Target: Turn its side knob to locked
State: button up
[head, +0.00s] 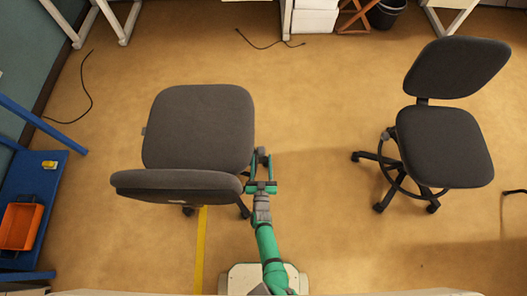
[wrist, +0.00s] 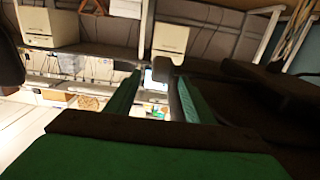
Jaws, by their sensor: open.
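A dark grey office chair (head: 198,125) stands just left of my arm, its backrest (head: 175,183) toward me. My gripper (head: 262,158) is open beside the right edge of its seat, low and pointing away from me. A dark shape (wrist: 260,95), probably part of the chair, fills the right of that view. No locked marking is readable.
A second dark chair (head: 445,147) stands on the right, apart from my arm. A blue shelf unit (head: 45,185) with an orange bin (head: 20,226) is at the left edge. Cables lie on the floor (head: 320,120), which is clear between the chairs.

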aim_at(260, 155)
jog(key=w, duration=0.3)
jog(key=shift+w+a, duration=0.2)
jog(key=shift+a, duration=0.15)
jog(key=shift+w+d, duration=0.15)
jog(key=shift+w, duration=0.35)
